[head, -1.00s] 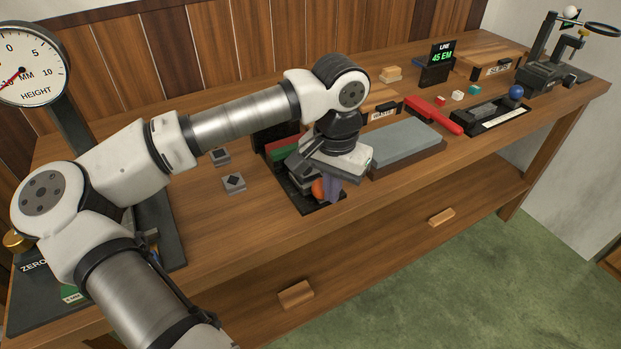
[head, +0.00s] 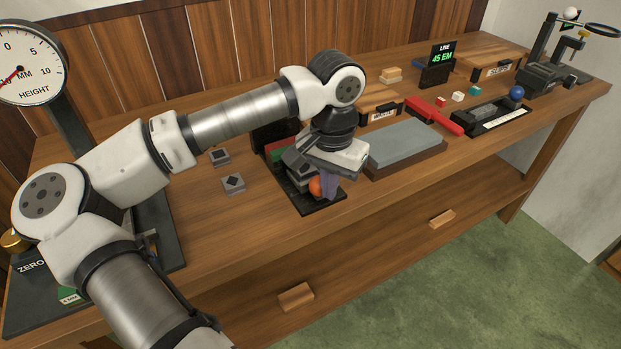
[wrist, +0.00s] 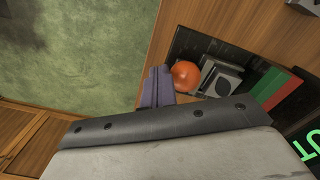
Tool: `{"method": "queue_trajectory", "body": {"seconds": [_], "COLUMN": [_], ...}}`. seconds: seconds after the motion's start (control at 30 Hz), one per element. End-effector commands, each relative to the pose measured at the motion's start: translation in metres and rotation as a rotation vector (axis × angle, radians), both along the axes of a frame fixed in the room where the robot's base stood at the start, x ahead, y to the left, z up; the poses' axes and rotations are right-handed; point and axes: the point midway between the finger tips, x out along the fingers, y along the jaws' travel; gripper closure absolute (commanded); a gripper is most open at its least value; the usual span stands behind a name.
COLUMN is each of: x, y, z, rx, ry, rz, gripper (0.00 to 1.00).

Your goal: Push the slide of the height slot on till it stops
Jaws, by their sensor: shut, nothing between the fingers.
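The height slot is a black-based fixture (head: 322,208) at the front of the bench, largely hidden under my wrist in the head view. An orange ball knob (head: 315,187) shows at its front end, and it also shows in the wrist view (wrist: 185,75). Beside the knob in the wrist view are a grey block (wrist: 222,80) and red and green strips (wrist: 270,90). My gripper (head: 329,188) is shut and empty, its purple-grey fingers pointing down at the knob's outer side. In the wrist view the fingers (wrist: 157,87) appear right against the knob; actual contact is unclear.
A grey stone block (head: 405,144) stands close to the right of my gripper. Two small grey pieces (head: 233,183) lie to the left. A dial gauge (head: 28,68) stands far left. The bench's front edge and open floor (wrist: 70,50) lie beside the fingers.

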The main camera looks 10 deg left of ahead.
Motion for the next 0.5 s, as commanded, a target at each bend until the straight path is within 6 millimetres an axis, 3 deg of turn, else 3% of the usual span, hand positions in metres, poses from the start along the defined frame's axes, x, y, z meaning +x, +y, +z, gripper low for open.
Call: {"method": "queue_trajectory", "body": {"seconds": [0.5], "x": [0.0065], "y": [0.0049], "z": [-0.0004], "rx": [0.001], "ry": [0.0], "rz": [0.002], "gripper": [1.0]}}
